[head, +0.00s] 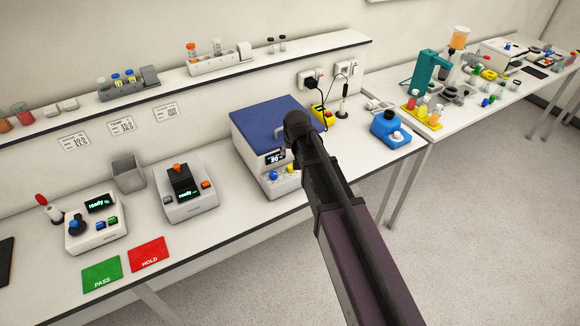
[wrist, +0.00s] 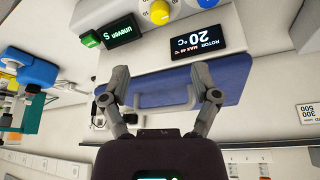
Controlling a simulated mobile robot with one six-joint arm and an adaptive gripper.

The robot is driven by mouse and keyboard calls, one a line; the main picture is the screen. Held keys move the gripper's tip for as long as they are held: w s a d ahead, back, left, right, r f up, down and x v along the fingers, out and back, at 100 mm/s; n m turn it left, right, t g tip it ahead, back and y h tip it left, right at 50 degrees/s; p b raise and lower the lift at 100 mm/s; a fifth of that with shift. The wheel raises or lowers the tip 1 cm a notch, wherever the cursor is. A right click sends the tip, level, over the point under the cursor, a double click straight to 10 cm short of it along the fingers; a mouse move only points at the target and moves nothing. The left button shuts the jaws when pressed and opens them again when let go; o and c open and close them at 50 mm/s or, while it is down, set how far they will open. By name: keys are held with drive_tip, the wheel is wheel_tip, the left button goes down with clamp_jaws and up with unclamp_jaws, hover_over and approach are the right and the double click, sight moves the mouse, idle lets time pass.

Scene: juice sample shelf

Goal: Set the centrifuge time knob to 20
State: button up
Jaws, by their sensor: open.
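The centrifuge has a blue lid (head: 268,120) and a white front, and stands on the bench in the head view. Its yellow knob (head: 289,168) and blue knob (head: 273,175) sit low on the front. The wrist view is upside down and shows the yellow knob (wrist: 159,12) with a scale around it and part of the blue knob (wrist: 203,3). I cannot read which knob is for time. A display (wrist: 195,41) reads 20 °C; another (wrist: 110,34) reads "uneven". My gripper (wrist: 161,75) is open and empty before the lid, its fingers either side of a pale handle (wrist: 165,108).
A blue container (head: 388,128) and a yellow object (head: 322,115) stand right of the centrifuge. Green PASS (head: 101,275) and red HOLD (head: 149,254) mats lie at the front edge. A shelf (head: 240,75) runs behind.

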sight(291, 166)
drive_tip(key=shift+b+x, duration=6.25)
drive_tip(key=shift+x, duration=0.55)
drive_tip(key=shift+d, duration=0.1)
clamp_jaws()
